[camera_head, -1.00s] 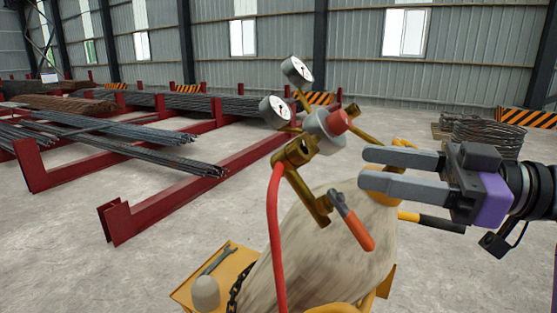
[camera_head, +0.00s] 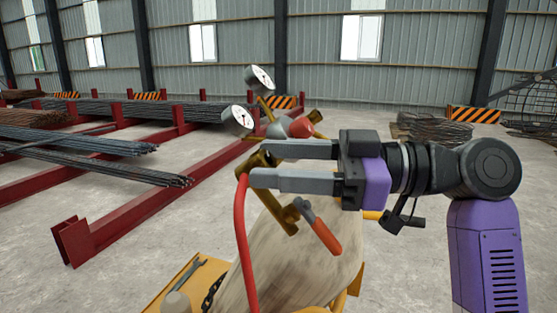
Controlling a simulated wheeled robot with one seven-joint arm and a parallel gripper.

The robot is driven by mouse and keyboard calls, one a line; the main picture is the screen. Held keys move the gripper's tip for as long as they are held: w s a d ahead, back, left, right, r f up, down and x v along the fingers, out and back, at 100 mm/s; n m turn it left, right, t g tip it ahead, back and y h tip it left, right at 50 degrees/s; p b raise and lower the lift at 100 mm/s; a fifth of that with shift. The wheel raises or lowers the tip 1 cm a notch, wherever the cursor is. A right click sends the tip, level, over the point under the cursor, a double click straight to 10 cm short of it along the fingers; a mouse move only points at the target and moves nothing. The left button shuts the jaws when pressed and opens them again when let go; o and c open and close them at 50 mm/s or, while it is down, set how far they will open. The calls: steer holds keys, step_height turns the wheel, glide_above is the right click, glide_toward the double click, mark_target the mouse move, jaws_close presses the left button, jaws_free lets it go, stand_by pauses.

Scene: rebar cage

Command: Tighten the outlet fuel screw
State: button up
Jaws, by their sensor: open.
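A brass regulator stands on top of a pale, worn cylinder (camera_head: 285,262). It has two round dial gauges, one higher (camera_head: 259,78) and one lower left (camera_head: 237,120), and a red knob (camera_head: 301,127). A brass outlet fitting (camera_head: 260,158) joins the red hose (camera_head: 243,240) on its left. I cannot pick out the outlet fuel screw for certain. My gripper (camera_head: 264,163) is open, its two grey fingers pointing left across the regulator. The fingertips are near the outlet fitting; contact cannot be told. The fingers hide part of the brass body.
A yellow cart (camera_head: 172,287) carries the cylinder, with a wrench (camera_head: 186,272) on its tray and a chain (camera_head: 212,292) beside the cylinder. Red racks with rebar bundles (camera_head: 90,165) stand behind left. A wire coil (camera_head: 435,130) lies behind right. Concrete floor is clear between.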

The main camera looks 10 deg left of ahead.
jaws_close()
